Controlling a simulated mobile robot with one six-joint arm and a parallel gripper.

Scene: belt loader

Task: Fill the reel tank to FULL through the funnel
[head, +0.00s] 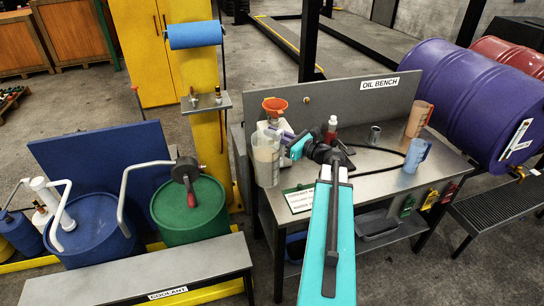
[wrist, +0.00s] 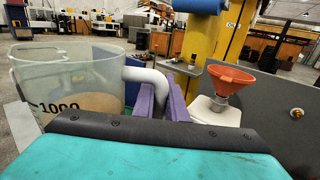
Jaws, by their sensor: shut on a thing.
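My gripper (head: 292,143) has purple fingers, shut on the white handle of a clear measuring jug (head: 265,160). In the wrist view the jug (wrist: 70,80) looks upright, marked 1000, with pale amber liquid inside. The orange funnel (head: 275,105) stands in the top of a white tank (head: 268,126) on the oil bench, just behind the jug in the head view. In the wrist view the funnel (wrist: 231,80) and white tank (wrist: 215,110) are right of my gripper (wrist: 161,97), apart from the jug. No FULL mark or tank level can be made out.
The oil bench (head: 375,165) has a grey back panel (head: 340,98). On it are a red bottle (head: 331,128), a metal cup (head: 375,134), an orange jug (head: 419,119) and a blue jug (head: 416,155). A yellow post (head: 208,135) and green drum (head: 188,210) stand left.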

